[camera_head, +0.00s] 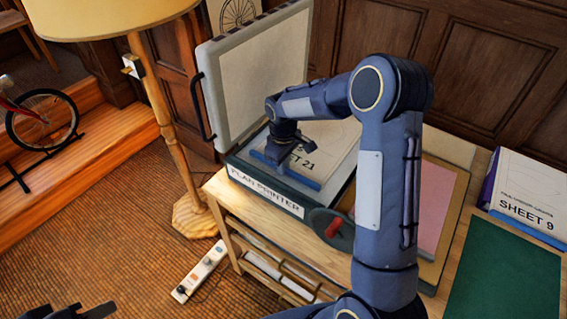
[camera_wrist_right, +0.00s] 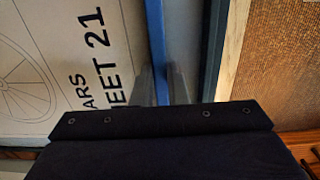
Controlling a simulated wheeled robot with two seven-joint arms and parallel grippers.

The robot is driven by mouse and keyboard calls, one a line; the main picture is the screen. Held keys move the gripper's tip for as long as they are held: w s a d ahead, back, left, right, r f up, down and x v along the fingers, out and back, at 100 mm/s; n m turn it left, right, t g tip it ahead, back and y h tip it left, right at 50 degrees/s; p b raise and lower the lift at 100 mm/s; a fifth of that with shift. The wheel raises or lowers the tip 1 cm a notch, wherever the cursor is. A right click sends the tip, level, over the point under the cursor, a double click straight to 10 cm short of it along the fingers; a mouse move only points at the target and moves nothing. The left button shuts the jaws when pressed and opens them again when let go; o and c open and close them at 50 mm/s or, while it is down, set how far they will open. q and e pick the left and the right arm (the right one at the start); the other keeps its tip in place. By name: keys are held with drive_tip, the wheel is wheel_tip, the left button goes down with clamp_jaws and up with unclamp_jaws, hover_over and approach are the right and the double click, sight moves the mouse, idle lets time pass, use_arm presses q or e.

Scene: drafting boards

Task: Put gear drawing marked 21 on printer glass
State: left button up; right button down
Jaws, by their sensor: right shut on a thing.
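The drawing marked SHEET 21 (camera_head: 325,150) is a pale sheet with a blue strip along its near edge. It lies over the bed of the plan printer (camera_head: 265,191), whose lid (camera_head: 262,75) stands open. My right gripper (camera_head: 284,160) is shut on the blue strip. In the right wrist view its fingers (camera_wrist_right: 162,85) straddle the strip, and the drawing (camera_wrist_right: 70,60) shows a wheel-like figure. I cannot tell whether the sheet rests fully on the glass, which it hides. A dark part of my left gripper (camera_head: 75,312) shows at the bottom left; its jaws are unclear.
A floor lamp (camera_head: 160,110) stands left of the printer. A red-handled part (camera_head: 334,227) sits at the printer's near right corner. A pink sheet (camera_head: 440,205), a green board (camera_head: 505,275) and a SHEET 9 drawing (camera_head: 527,195) lie to the right. A power strip (camera_head: 202,270) lies on the floor.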

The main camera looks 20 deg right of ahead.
drive_tip(key=shift+f, duration=0.25)
drive_tip(key=c, duration=1.4)
unclamp_jaws()
drive_tip(key=shift+r, duration=0.1)
drive_tip(key=shift+c, duration=0.2)
wheel_tip(320, 180, up, 12)
drive_tip(key=s+r+m+t+y, duration=0.1)
drive_tip(key=s+r+m, duration=0.1)
drive_tip(key=s+r, duration=0.4)
drive_tip(key=s+a+f+m+t+y, duration=0.1)
drive_tip(key=s+a+m+t, duration=0.1)
drive_tip(key=s, duration=0.9)
drive_tip(key=s+a+f+m+t+y, duration=0.1)
drive_tip(key=s+a+f+m+t, duration=0.1)
drive_tip(key=s, duration=0.9)
drive_tip(key=shift+s+a+m+t+y, duration=0.3)
drive_tip(key=shift+s+m+y, duration=0.1)
drive_tip(key=shift+m, duration=0.5)
